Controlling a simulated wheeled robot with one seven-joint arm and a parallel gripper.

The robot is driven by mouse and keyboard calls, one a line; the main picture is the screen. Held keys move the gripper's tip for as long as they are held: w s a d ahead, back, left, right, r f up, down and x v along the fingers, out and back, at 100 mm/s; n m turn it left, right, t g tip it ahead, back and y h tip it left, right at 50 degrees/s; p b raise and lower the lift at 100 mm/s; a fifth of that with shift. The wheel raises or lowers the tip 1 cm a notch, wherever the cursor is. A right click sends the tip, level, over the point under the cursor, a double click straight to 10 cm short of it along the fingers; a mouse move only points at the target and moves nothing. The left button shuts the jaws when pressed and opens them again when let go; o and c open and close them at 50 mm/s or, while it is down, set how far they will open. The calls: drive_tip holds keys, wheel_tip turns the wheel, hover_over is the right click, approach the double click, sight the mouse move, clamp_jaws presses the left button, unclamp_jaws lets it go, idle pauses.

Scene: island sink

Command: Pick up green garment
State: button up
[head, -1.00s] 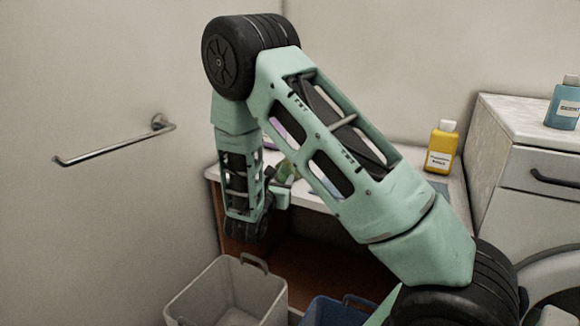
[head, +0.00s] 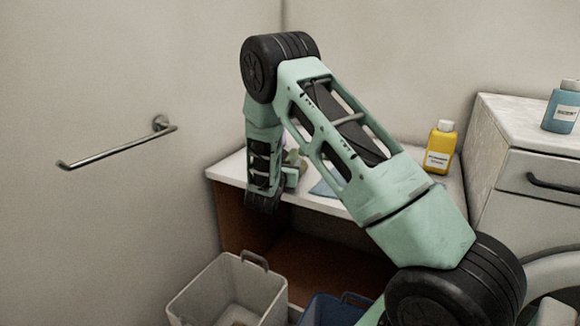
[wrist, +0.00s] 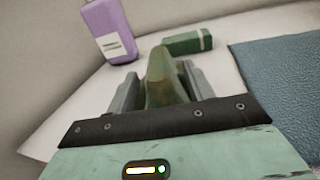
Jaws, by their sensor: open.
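The green garment (wrist: 163,72) shows in the wrist view as a crumpled, upright olive-green piece on the white counter. My gripper (wrist: 160,84) is open, with one grey finger on each side of the garment. I cannot tell whether either finger touches it. In the head view my gripper (head: 291,177) is low over the counter's left part, partly hidden by my arm. A bit of green shows just behind it there, too small to make out clearly.
A purple bottle (wrist: 109,32) and a green box (wrist: 188,43) stand beyond the garment. A blue cloth (wrist: 285,88) lies to the right. A yellow bottle (head: 440,148) is at the counter's right. A grey basket (head: 228,290) and blue basket (head: 335,312) stand below.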

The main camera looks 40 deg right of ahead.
drive_tip(key=c, duration=1.1)
